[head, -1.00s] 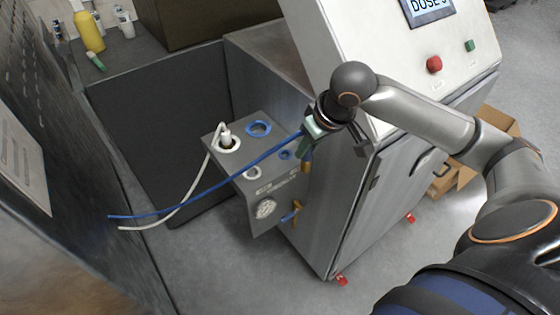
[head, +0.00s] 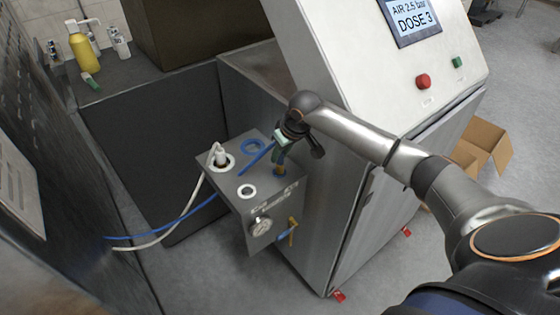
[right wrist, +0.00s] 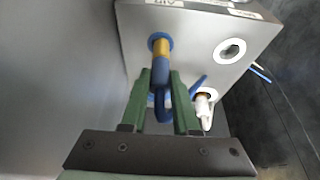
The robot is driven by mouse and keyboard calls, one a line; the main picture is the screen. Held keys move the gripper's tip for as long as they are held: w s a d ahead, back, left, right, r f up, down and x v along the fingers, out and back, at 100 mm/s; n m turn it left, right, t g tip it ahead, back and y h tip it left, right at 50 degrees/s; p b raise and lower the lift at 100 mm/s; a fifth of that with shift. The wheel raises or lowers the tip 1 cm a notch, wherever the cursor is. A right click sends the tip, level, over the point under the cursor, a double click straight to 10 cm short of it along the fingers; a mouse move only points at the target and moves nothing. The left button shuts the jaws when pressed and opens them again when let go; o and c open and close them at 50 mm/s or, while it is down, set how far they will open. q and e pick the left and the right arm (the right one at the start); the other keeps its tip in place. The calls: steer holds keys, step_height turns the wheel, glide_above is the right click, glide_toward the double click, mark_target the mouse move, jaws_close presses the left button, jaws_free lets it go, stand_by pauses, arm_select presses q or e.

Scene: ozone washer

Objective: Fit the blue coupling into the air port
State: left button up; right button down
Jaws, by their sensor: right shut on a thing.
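The blue coupling (right wrist: 160,75) has a brass nose and a blue hose. My right gripper (head: 281,146) is shut on it; the green fingers (right wrist: 160,95) clasp its blue body in the right wrist view. The brass nose (head: 279,168) points down at the grey port box. The air port, a small blue ring (right wrist: 161,40), lies at the brass nose in the right wrist view, which overlaps it. I cannot tell whether the nose is inside the ring or just in front. In the head view the port is hidden behind the nose. My left gripper is not in view.
The steel washer cabinet (head: 350,205) stands close on the right.

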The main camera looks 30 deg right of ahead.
mark_target(280, 162)
steer(key=shift+w+f, duration=0.25)
steer(key=shift+s+f, duration=0.15)
steer(key=shift+f, duration=0.8)
steer(key=shift+s+f, duration=0.1)
steer(key=shift+f, duration=0.8)
steer(key=c, duration=0.9)
jaws_free()
steer(key=shift+w, duration=0.1)
steer(key=shift+c, duration=0.2)
steer(key=shift+o, duration=1.4)
steer(key=shift+w+d, duration=0.1)
steer(key=shift+r, duration=0.2)
